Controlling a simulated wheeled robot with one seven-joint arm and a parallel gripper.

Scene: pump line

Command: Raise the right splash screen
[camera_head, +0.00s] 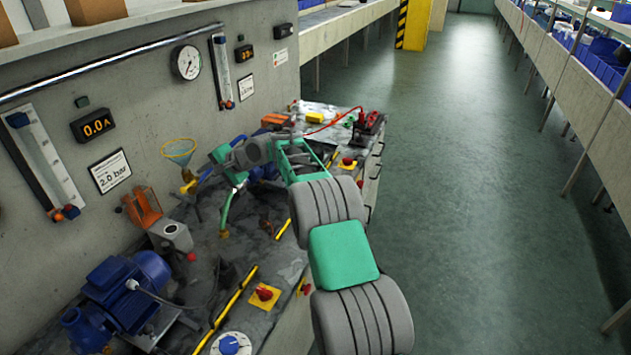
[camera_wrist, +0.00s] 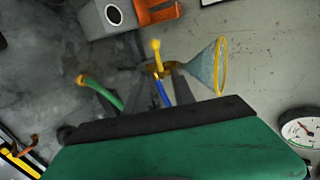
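No upright splash screen can be made out with certainty. Low yellow-edged bars lie along the bench's front side, one at the near left (camera_head: 235,305) and one farther right (camera_head: 283,229); I cannot tell whether they belong to the screens. A yellow-edged piece also shows at the lower left of the wrist view (camera_wrist: 20,160). My gripper (camera_head: 203,178) is over the back of the bench near the funnel. I see nothing held.
A funnel (camera_head: 178,151) and a green hose (camera_head: 227,210) are close to my gripper. A blue motor pump (camera_head: 120,290), a grey box (camera_head: 172,237) and an orange holder (camera_head: 144,207) stand left. Red knobs on yellow plates (camera_head: 264,295) line the front. The right-hand floor is clear.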

